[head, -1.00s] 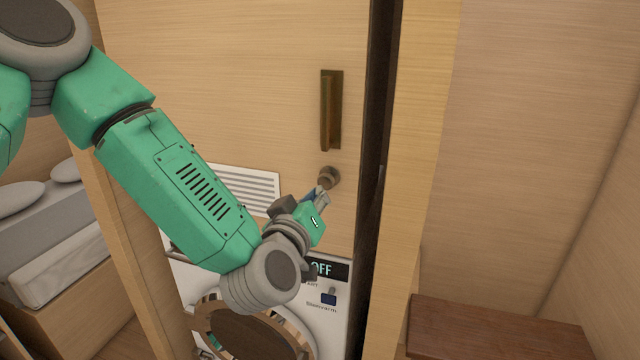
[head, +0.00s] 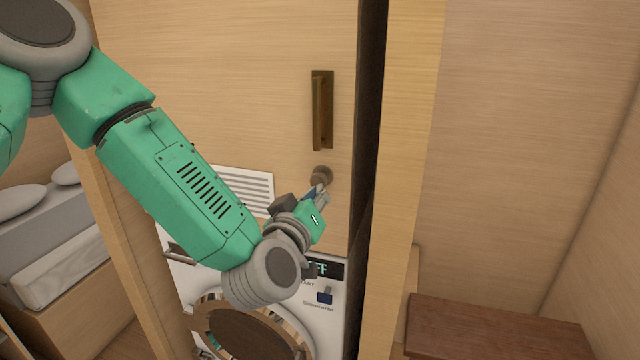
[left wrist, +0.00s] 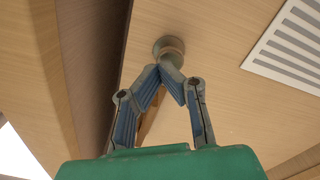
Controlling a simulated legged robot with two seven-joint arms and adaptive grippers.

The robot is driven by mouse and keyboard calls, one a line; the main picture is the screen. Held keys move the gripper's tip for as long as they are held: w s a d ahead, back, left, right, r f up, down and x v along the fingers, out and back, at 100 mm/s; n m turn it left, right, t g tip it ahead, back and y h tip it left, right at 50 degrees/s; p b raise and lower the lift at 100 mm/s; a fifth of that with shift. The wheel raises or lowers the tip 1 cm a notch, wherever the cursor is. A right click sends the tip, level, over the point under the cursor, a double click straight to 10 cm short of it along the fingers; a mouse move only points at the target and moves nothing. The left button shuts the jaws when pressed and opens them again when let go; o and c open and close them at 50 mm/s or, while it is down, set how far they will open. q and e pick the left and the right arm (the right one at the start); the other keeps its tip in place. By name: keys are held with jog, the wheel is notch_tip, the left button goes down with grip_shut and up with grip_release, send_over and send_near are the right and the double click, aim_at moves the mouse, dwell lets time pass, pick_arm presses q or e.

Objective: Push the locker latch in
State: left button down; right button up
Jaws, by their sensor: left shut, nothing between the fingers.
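The locker latch (head: 321,175) is a round brown knob on the wooden locker door (head: 240,80), below a dark bar handle (head: 321,110). It also shows in the left wrist view (left wrist: 169,46), just beyond my fingertips. My left gripper (head: 320,192) is shut and empty, with its fingertips at the lower part of the knob. In the left wrist view the fingertips (left wrist: 172,72) meet right below the knob and overlap its lower edge; I cannot tell how firmly they touch. My right gripper is not in view.
A white washing machine (head: 325,285) with a round door stands below the locker door. A slatted vent (head: 243,188) is left of the latch. A dark gap (head: 369,120) runs along the door's right edge. A brown bench (head: 490,325) is at lower right, a bed (head: 60,260) at left.

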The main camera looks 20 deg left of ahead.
aim_at(316, 183)
pick_arm(q)
jog(key=shift+d, duration=0.15)
jog(key=shift+a+f, duration=0.1)
jog(key=shift+a, duration=1.05)
jog(key=shift+w+d, duration=0.95)
jog(key=shift+d, duration=0.1)
jog(key=shift+w+a, duration=0.4)
jog(key=shift+a, duration=0.2)
jog(key=shift+w+a, duration=0.35)
jog(key=shift+a, duration=0.2)
jog(key=shift+w, duration=0.15)
jog(key=shift+w+d, duration=0.25)
jog(key=shift+d, duration=0.25)
jog(key=shift+w+d, duration=0.1)
jog(key=shift+d, duration=0.35)
jog(key=shift+a, duration=0.6)
jog(key=shift+s, duration=0.5)
jog(key=s, duration=0.3)
jog(key=shift+s+d, duration=0.1)
jog(key=shift+d, duration=0.1)
jog(key=shift+a, duration=0.15)
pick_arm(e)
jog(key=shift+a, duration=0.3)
